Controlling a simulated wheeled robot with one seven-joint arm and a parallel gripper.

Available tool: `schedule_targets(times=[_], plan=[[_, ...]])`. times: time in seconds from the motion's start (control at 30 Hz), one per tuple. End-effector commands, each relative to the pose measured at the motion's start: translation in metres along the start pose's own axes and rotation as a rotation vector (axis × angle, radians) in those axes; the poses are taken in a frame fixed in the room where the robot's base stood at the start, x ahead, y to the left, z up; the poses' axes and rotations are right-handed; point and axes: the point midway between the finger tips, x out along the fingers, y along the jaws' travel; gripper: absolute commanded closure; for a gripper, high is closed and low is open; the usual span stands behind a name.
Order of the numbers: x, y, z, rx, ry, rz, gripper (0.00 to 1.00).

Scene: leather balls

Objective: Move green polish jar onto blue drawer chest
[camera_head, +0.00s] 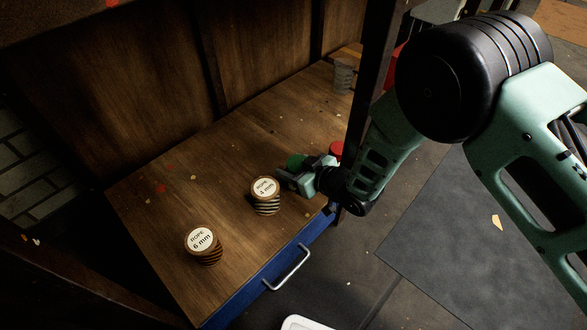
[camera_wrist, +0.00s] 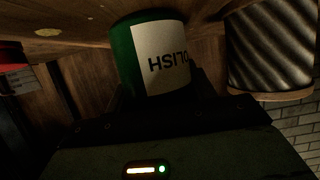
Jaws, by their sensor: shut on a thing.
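The green polish jar (camera_wrist: 124,58) fills the upper middle of the wrist view, with a white label on which letters ending a word like "POLISH" show. In the head view the jar's green top (camera_head: 296,161) shows just beyond my gripper (camera_head: 291,177). My gripper is shut on the jar; its dark fingers (camera_wrist: 160,88) lie at the jar's base end in the wrist view. The blue drawer chest (camera_head: 262,281) has a brown wooden top and a metal handle on its front. The jar is over that top; whether it touches the wood I cannot tell.
A 4 mm rope spool (camera_head: 266,199) stands close left of my gripper, also in the wrist view (camera_wrist: 272,45). A 6 mm rope spool (camera_head: 203,249) stands nearer the front left. A red object (camera_head: 336,149) is behind my gripper, and a grey cup (camera_head: 343,77) stands farther back. A dark post (camera_head: 370,75) rises beside my arm.

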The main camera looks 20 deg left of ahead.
Motion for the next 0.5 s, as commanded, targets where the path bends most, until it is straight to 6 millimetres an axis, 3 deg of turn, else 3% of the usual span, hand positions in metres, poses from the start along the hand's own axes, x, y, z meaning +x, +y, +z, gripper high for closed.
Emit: schedule_targets(times=[0.27, 0.3, 0.33, 0.37, 0.5], plan=[[0.0009, 0.0007, 0.0015, 0.000, 0.002, 0.001, 0.77], [0.0006, 0.0005, 0.0014, -0.001, 0.000, 0.001, 0.37], [0.0005, 0.0005, 0.0013, -0.001, 0.000, 0.000, 0.29], [0.0005, 0.0004, 0.0013, -0.001, 0.000, 0.000, 0.24], [0.0004, 0.0003, 0.0013, 0.000, 0.000, 0.000, 0.24]])
